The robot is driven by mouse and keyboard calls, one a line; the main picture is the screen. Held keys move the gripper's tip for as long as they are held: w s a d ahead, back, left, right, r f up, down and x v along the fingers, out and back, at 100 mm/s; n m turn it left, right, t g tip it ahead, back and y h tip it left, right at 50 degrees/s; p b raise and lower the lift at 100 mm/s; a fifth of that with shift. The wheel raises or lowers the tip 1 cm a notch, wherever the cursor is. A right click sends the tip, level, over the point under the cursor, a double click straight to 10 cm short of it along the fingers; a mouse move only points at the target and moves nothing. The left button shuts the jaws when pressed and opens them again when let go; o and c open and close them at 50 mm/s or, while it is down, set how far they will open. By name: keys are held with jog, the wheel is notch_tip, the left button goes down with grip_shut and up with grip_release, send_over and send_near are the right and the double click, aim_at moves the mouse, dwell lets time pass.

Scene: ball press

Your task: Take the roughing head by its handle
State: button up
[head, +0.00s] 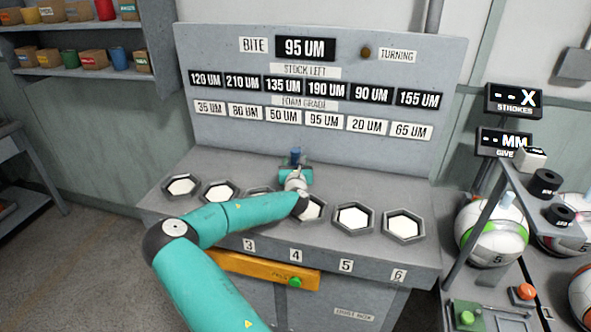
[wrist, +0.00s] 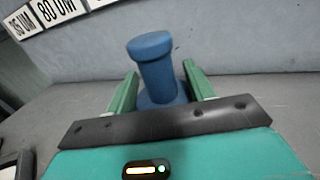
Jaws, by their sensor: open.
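A blue post with a wide round cap (wrist: 155,68), which looks like the handle of the roughing head, stands upright in the wrist view on a wider blue base. It also shows small in the head view (head: 295,154), behind the hex sockets and before the grey panel. My gripper (wrist: 161,84) is open, with one green finger on each side of the post. Gaps show between the fingers and the post, and the cap rises above the fingertips. The lower base is partly hidden by my gripper. In the head view my gripper (head: 296,176) is over the rear of the bench.
A row of hex sockets (head: 351,217) with white faces lines the bench, some hidden by my arm. The panel (head: 320,150) stands behind, reading BITE 95 UM. An orange drawer (head: 262,271) is in front. Balls (head: 490,232) and a rack stand at right.

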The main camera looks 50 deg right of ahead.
jog(key=shift+c, duration=0.2)
grip_shut()
jog(key=shift+r, duration=0.1)
